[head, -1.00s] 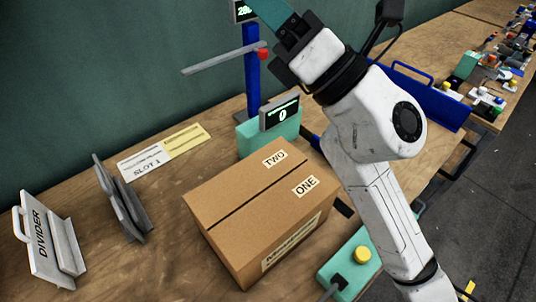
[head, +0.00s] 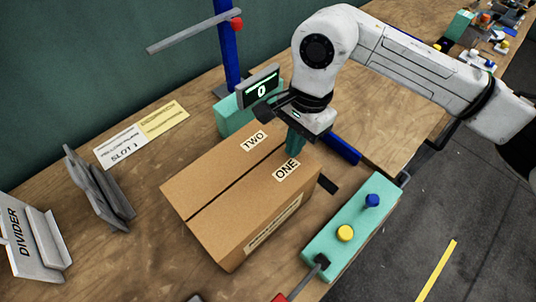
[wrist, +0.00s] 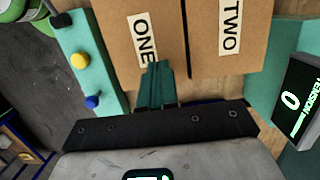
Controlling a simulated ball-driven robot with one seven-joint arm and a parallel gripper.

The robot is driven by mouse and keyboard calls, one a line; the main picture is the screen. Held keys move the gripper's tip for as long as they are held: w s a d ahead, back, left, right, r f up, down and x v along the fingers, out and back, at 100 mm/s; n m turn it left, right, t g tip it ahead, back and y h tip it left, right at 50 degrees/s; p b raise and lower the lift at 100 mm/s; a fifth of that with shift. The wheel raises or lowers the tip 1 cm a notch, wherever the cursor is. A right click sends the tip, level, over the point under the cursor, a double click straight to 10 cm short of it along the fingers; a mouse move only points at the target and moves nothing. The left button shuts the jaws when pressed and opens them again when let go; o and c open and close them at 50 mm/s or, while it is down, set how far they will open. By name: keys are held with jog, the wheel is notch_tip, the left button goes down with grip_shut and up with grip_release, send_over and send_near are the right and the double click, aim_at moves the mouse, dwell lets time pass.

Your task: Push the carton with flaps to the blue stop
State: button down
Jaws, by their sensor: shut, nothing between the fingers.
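The brown carton (head: 240,195) sits on the wooden table, its two top flaps labelled ONE and TWO lying flat with a dark seam between them. In the wrist view the carton (wrist: 110,30) fills the upper middle. My gripper (head: 295,148) is shut and empty, its teal fingers pointing down at the carton's far right end, by the ONE label. In the wrist view the fingers (wrist: 156,72) overlap the carton's edge below ONE; I cannot tell whether they touch it. A blue bar (head: 342,150) lies just beyond that end, partly hidden by my gripper; I cannot tell whether it is the blue stop.
A teal unit with a display reading 0 (head: 259,88) stands behind the carton. A teal button box (head: 352,228) lies to its right. Grey dividers (head: 98,190) stand at left. A blue post (head: 226,45) carries a grey rod. Bare table lies beyond the blue bar.

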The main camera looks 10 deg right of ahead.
jog(key=p, duration=0.4)
send_near(250, 191)
jog(key=f, duration=0.3)
jog(key=a+f, duration=0.1)
jog(key=f, duration=0.1)
jog(key=shift+s+f, duration=0.15)
jog(key=shift+s, duration=0.2)
jog(key=shift+f+p, duration=0.3)
jog(key=shift+p, duration=0.2)
jog(key=shift+d+f+b, duration=0.1)
jog(key=shift+f+b, duration=0.35)
jog(key=shift+f, duration=0.15)
jog(key=shift+f+b, duration=0.15)
jog(key=shift+b, duration=0.2)
